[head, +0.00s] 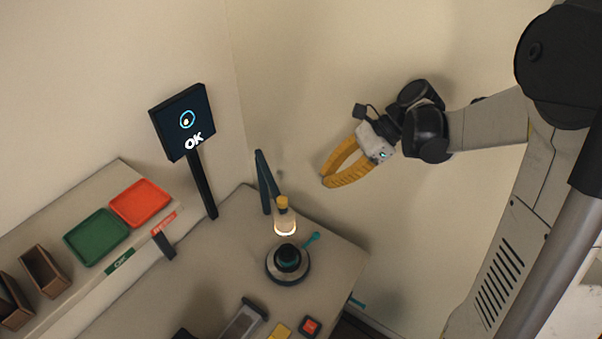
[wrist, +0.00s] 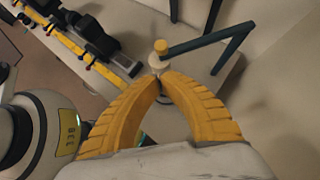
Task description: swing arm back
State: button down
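The swing arm (head: 272,180) is a dark blue bar on a post at the back of the bench. At its end is a pale head (head: 285,222) with a yellow cap, glowing underneath, above a round dark fixture (head: 288,262) with a teal handle. In the wrist view, the swing arm (wrist: 210,42) and its yellow-capped head (wrist: 161,48) show just beyond my fingertips. My gripper (head: 325,181) hangs in the air right of and above the swing arm, apart from it in the head view. Its yellow fingers meet at the tips (wrist: 160,75), with nothing visible between them.
A dark screen (head: 185,122) reading OK stands on a post left of the swing arm. A green tray (head: 97,237) and a red tray (head: 141,203) lie on the left shelf. The wall is close behind my gripper. Small orange and yellow items lie at the bench front.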

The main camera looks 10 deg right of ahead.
aim_at(288, 209)
dwell(0.3)
jog(key=b+x, duration=0.1)
jog(key=x, duration=0.9)
jog(key=shift+r+b, duration=0.1)
jog(key=shift+b, duration=0.3)
jog(key=shift+a, duration=0.15)
